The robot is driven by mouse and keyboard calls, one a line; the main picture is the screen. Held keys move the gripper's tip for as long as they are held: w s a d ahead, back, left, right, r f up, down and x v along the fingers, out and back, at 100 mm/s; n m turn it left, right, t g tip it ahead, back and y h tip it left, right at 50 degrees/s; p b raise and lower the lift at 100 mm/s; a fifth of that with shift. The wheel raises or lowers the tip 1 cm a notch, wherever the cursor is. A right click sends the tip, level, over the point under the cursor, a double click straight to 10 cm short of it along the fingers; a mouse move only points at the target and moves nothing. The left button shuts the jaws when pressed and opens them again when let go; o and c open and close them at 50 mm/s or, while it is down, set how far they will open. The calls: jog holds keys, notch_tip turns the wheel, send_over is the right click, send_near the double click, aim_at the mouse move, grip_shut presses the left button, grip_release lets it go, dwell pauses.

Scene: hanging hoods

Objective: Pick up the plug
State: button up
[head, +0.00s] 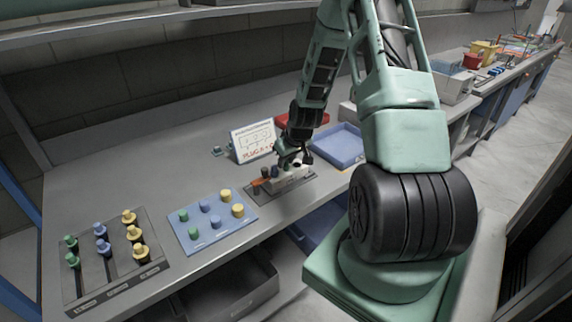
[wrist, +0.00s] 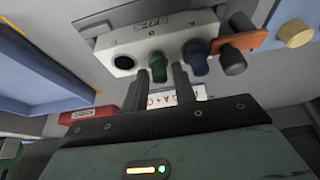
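A pale socket block (head: 290,183) stands on the bench below my gripper (head: 297,160). In the wrist view the block (wrist: 122,45) has a dark open hole (wrist: 124,63) at the left, a green plug (wrist: 158,68) and a blue plug (wrist: 195,58). A gap shows beside the right finger. Whether a finger touches the plug cannot be told.
A blue board (head: 212,232) holds green, blue and yellow pegs. A grey rack (head: 118,275) further left holds more. A white sign (head: 253,143) stands behind the block. A blue tray (head: 338,147) and a red box (head: 312,119) lie to the right and behind.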

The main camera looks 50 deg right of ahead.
jog(key=shift+w+f, duration=0.15)
jog(key=shift+f, duration=0.35)
grip_shut()
jog(key=shift+r, duration=0.15)
